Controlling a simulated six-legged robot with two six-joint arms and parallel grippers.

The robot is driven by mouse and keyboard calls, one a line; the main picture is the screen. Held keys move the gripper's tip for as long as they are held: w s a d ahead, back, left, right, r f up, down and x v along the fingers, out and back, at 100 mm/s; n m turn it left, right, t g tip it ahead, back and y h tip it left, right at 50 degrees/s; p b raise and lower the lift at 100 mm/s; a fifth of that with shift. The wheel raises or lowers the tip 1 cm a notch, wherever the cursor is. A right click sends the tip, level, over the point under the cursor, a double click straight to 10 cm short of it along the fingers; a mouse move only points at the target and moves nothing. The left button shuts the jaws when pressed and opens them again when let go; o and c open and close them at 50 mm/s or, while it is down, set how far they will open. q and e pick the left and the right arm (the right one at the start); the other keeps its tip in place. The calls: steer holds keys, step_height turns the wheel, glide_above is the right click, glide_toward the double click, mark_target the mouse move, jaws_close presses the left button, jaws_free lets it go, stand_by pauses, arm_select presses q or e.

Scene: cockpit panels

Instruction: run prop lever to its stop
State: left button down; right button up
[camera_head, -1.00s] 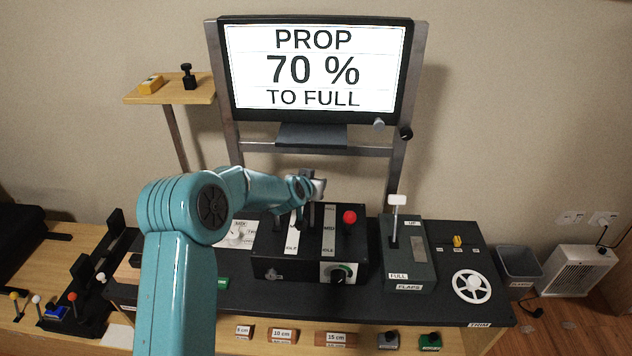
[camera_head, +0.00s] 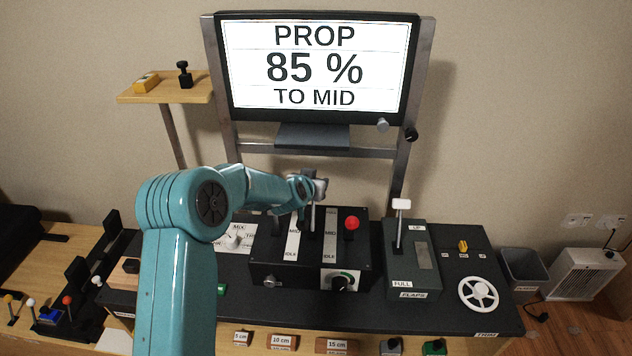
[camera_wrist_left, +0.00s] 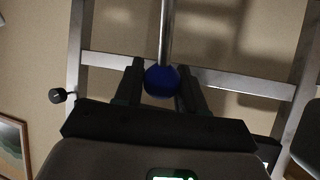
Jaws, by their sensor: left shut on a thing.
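The prop lever shows in the head view as a thin metal stalk (camera_head: 313,216) rising from the black lever box (camera_head: 290,273). Its top is hidden by my left gripper (camera_head: 319,187) at the far side of the box. In the left wrist view, my left gripper (camera_wrist_left: 160,82) is shut on the blue ball knob (camera_wrist_left: 161,84), with a dark finger on each side and the metal stalk (camera_wrist_left: 166,30) beyond it. The monitor (camera_head: 316,66) reads PROP, 85 %, TO MID. My right gripper is not in view.
A red-knobbed lever (camera_head: 352,223) stands just right of the prop lever. The flaps lever (camera_head: 401,205), with a white handle, and the white trim wheel (camera_head: 478,293) are farther right. A dark knob (camera_head: 342,282) is on the box's front.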

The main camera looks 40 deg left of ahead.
arm_select(q)
steer(key=shift+s+a+f, duration=0.1)
steer(key=shift+a+f, duration=0.05)
steer(key=shift+f, duration=0.05)
steer(key=c, duration=1)
jaws_free()
steer(key=shift+o, duration=1.2)
steer(key=shift+a+f, duration=0.1)
steer(key=shift+a, duration=0.05)
steer(key=shift+d, duration=0.2)
steer(key=shift+s+d+r, duration=0.1)
steer(key=shift+s+r, duration=0.1)
steer(key=shift+r, duration=0.1)
steer(key=b+v, duration=0.1)
steer(key=v, duration=1.4)
steer(key=shift+s, duration=0.35)
steer(key=shift+r, duration=0.1)
